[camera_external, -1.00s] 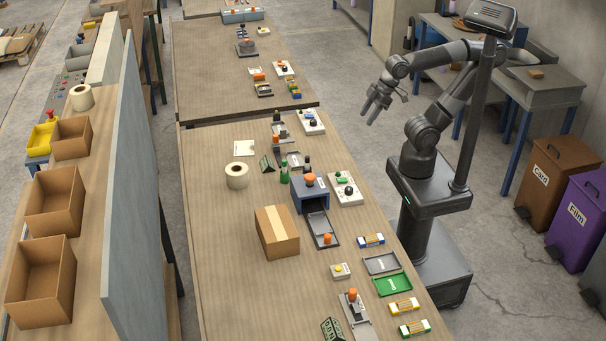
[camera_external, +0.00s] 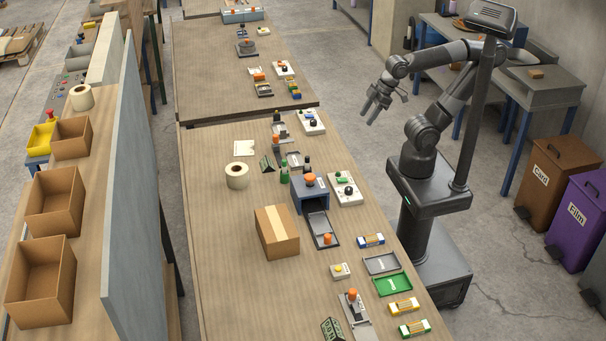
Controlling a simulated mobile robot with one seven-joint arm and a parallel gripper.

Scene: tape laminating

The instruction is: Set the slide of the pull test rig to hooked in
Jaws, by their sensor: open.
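My gripper (camera_external: 372,114) is open and empty. It hangs in the air beyond the right edge of the long workbench, and it touches nothing. No fixture is readably marked as the pull test rig. One grey fixture with an orange knob and a flat metal plate (camera_external: 357,318) stands at the near end of the bench. Another small grey fixture with a dark knob (camera_external: 281,130) stands at the far end. Whether a slide on either one is hooked in is too small to tell.
A blue housing (camera_external: 309,194) with an orange knob and a dark tray stands mid-bench, beside a cardboard box (camera_external: 277,232). A control box (camera_external: 345,190), a grey tray (camera_external: 381,264) and a green tray (camera_external: 393,285) lie along the right edge. The near left of the bench is clear.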

